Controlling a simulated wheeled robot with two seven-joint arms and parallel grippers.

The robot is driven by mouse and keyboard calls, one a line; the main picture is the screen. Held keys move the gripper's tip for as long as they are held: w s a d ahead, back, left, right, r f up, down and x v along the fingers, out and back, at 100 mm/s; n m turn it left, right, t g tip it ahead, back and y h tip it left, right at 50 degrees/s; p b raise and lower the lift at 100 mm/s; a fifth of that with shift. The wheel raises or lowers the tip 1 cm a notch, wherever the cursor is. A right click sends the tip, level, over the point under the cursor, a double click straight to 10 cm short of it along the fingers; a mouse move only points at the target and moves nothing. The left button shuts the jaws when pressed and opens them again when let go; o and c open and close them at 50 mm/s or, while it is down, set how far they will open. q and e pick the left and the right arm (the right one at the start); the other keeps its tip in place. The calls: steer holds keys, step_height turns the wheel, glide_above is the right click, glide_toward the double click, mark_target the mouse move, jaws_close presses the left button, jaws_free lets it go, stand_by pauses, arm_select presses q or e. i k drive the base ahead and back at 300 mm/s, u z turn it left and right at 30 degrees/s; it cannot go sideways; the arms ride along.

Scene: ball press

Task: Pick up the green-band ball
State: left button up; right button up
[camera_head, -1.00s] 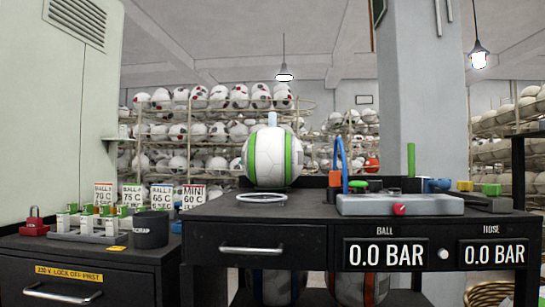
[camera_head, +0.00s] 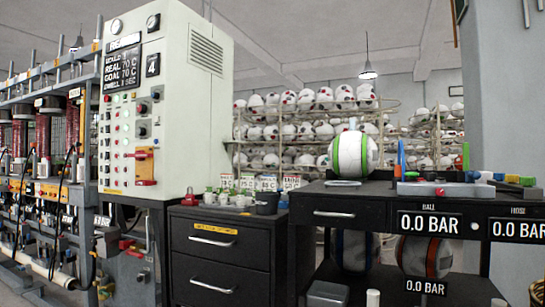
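The green-band ball (camera_head: 349,156), white with green stripes, sits on the left part of the black workbench top (camera_head: 315,188). A pale ring (camera_head: 343,183) lies on the bench at the ball's foot. A small light-blue piece (camera_head: 353,123) shows just above the ball. Neither of my grippers is in view.
Balls with other bands, one orange-red (camera_head: 425,257), sit under the bench. A black drawer cabinet (camera_head: 222,262) carrying a dark cup (camera_head: 267,203) stands left of the bench. A pale control cabinet (camera_head: 165,100) and machines fill the left. Ball racks (camera_head: 310,120) stand behind.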

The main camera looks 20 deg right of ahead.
mark_target(353, 153)
steer(key=u, duration=2.25)
steer(key=i, duration=0.15)
steer(key=z, duration=1.75)
steer(key=i, duration=1.4)
steer(key=z, duration=0.95)
